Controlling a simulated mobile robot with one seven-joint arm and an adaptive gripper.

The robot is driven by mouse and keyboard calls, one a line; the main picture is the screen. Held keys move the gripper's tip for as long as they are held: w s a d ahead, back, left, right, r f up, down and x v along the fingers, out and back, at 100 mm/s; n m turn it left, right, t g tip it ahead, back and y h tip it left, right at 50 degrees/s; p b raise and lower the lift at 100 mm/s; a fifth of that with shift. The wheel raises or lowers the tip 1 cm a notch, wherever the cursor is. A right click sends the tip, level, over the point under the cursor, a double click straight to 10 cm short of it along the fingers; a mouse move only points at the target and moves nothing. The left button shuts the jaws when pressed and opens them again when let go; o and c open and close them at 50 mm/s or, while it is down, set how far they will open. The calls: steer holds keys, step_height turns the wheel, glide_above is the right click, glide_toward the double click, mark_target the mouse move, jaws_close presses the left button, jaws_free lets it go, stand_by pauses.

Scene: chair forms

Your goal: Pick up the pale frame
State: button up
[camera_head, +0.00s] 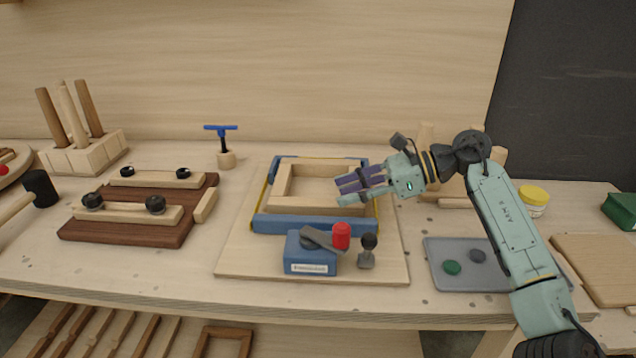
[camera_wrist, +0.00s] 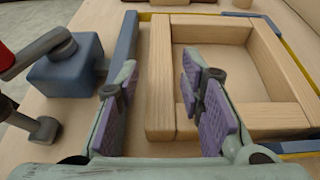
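The pale frame (camera_head: 303,208), made of light wooden bars around an open middle, lies flat inside blue rails (camera_head: 288,224) on a board. In the wrist view one bar of the frame (camera_wrist: 160,75) lies between the spread fingers as seen from above. My gripper (camera_head: 346,190) is over the right part of the frame in the head view, its purple-padded fingers pointing left.
A blue clamp block (camera_head: 310,255) with a red knob (camera_head: 341,235) and a dark knob (camera_head: 369,241) stands at the board's near edge. A grey tray (camera_head: 440,274) lies to the right. A dark wooden board (camera_head: 125,228) with pale bars lies left.

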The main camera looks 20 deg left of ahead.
mark_target(317, 201)
steer(key=p+x, duration=0.3)
steer(key=x, duration=0.2)
steer(key=shift+f, duration=0.1)
steer(key=shift+a+f, duration=0.15)
steer(key=shift+f, duration=0.05)
steer(key=shift+c, duration=0.4)
jaws_close()
steer(key=shift+r, duration=0.1)
